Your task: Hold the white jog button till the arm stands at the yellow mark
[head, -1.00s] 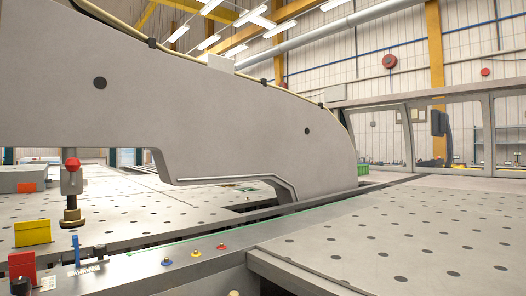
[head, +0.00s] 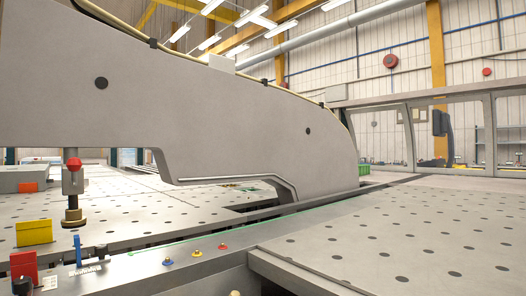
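A large grey machine arm (head: 225,110) spans the left and middle of the head view, above a perforated table. A small pale, rounded thing (head: 235,293) is cut off at the bottom edge; I cannot tell whether it is the white jog button. Blue (head: 167,262), yellow (head: 196,254) and red (head: 222,247) buttons sit in a row on the front rail. A yellow block (head: 33,232) stands at the left on the table; I cannot tell if it is the yellow mark. Neither of my grippers is in view.
A red block (head: 23,265) and a blue upright piece (head: 77,249) stand at the lower left. The perforated table at the right (head: 400,235) is clear. Framed clear panels (head: 385,140) stand at the back right.

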